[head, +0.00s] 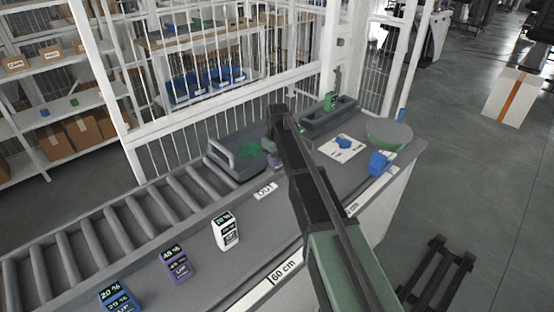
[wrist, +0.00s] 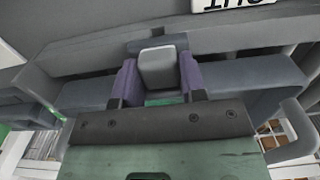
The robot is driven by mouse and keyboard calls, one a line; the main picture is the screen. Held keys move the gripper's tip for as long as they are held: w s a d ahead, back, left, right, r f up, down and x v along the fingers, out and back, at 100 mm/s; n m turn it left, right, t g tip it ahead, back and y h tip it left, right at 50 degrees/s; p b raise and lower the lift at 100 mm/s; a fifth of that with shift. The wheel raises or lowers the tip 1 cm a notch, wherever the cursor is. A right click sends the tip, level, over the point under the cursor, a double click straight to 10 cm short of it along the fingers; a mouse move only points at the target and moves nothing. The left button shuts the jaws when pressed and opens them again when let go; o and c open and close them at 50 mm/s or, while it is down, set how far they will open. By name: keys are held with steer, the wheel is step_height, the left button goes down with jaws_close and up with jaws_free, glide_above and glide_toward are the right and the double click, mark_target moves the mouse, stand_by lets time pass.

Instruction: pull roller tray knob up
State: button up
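The grey roller tray (head: 233,160) has a raised handle on its left side and a green heap inside. It sits level at the far end of the roller conveyor. My gripper (head: 274,161) is low at the tray's right end, its tip partly hidden by my own arm. In the wrist view, the two purple fingers of my gripper (wrist: 160,77) stand on either side of a pale grey block-shaped knob (wrist: 158,70). The knob fills nearly all the space between them. I cannot tell whether both fingers press on it. The knob is hidden in the head view.
Rollers (head: 130,222) run along the left. Display boxes (head: 226,230) stand on the counter's front part. A white card with a blue item (head: 342,147), a blue block (head: 380,163), a round grey stand (head: 389,133) and a long grey bin (head: 330,117) lie right of my arm.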

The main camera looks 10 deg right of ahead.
steer(key=shift+c, duration=0.6)
steer(key=shift+r, duration=0.1)
steer(key=shift+r+p, duration=0.8)
steer(key=shift+p, duration=0.1)
steer(key=o, duration=0.8)
steer(key=shift+f, duration=0.1)
steer(key=shift+c, duration=0.2)
